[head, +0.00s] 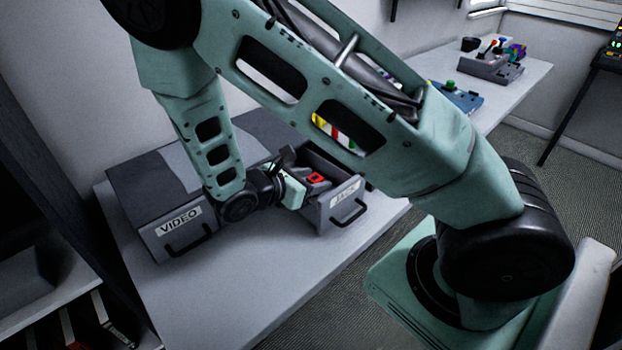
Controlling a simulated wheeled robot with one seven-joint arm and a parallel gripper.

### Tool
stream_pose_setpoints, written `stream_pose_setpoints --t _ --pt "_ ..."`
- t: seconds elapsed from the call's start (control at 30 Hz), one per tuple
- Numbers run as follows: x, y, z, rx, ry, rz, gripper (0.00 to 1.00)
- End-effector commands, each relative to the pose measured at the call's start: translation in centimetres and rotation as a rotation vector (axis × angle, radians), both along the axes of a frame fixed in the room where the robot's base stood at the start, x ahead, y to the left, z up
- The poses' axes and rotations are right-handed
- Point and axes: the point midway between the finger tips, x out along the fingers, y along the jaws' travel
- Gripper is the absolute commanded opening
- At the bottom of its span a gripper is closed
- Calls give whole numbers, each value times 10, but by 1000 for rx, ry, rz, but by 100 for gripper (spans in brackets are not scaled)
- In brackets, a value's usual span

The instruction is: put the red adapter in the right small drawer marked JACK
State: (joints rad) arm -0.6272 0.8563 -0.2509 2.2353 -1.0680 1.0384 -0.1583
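The drawer unit (135,185) stands on a pale grey table. Its right small drawer (338,206), marked JACK, is pulled open. The left drawer (180,228), marked VIDEO, looks closed. The red adapter (316,178) shows at the open JACK drawer, within or just above its opening; I cannot tell whether it rests on the drawer's floor. My gripper (305,180) is at this drawer's left side, right beside the red adapter. Its fingertips are small and partly hidden, so I cannot tell whether they are open or closed on the adapter.
My own arm crosses the picture and hides part of the unit and table. Red, yellow and white items (330,130) show behind it. A second table (530,78) at the back right holds a blue device (455,97) and a grey box (490,66). The front table top is clear.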

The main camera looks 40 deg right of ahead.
Motion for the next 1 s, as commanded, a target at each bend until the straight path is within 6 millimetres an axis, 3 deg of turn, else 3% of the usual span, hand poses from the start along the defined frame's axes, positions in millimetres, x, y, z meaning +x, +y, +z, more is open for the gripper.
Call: stream_pose_setpoints --t 0.37,0.8,1.0 --pt "0 4 4 0 -1 2 48" --pt "-2 81 35 2 -2 3 48" --pt "-3 105 45 1 -1 1 48"
